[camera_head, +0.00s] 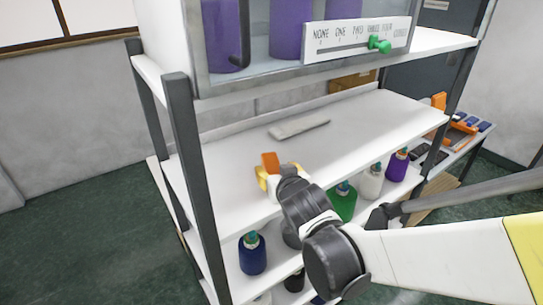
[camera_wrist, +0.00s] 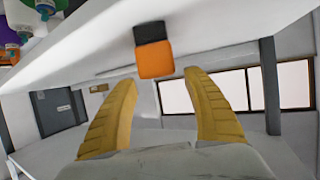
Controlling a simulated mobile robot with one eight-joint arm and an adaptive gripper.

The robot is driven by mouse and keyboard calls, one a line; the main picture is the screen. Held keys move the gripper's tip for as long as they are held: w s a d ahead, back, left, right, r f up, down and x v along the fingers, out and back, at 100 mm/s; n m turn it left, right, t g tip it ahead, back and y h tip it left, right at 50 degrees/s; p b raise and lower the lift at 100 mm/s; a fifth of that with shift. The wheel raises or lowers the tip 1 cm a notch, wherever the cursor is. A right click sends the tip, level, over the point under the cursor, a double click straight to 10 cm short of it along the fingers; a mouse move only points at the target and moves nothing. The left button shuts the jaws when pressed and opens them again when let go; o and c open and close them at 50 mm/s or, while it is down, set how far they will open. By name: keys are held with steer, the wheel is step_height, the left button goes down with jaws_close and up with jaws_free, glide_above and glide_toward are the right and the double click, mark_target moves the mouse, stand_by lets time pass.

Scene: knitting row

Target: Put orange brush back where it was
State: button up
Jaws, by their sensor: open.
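The orange brush (camera_head: 270,161) is at the left part of the middle white shelf, right at my gripper. In the wrist view the brush (camera_wrist: 155,58) shows as an orange block with a black part, just beyond the fingertips and between their lines. My gripper (camera_head: 276,174) has yellow fingers, and in the wrist view the gripper (camera_wrist: 160,80) is open with a clear gap between them. I see no finger closed on the brush. Whether the brush touches the shelf or a fingertip, I cannot tell.
A flat grey piece (camera_head: 299,127) lies farther back on the middle shelf (camera_head: 365,115). A dark upright post (camera_head: 190,150) stands left of my gripper. Several bottles stand below, including a blue one (camera_head: 252,254). A scale board (camera_head: 357,38) with a green slider hangs above. Orange items (camera_head: 462,127) lie at right.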

steer(key=v, duration=0.3)
steer(key=s+d+f+m+g+h, duration=0.2)
steer(key=s+d+g, duration=0.4)
steer(key=s+d, duration=1)
steer(key=s, duration=0.4)
steer(key=shift+d+f+h, duration=0.3)
steer(key=shift+d+f, duration=0.05)
steer(key=shift+f, duration=0.05)
step_height(320, 180, down, 22)
steer(key=b, duration=2.1)
steer(key=shift+r, duration=0.1)
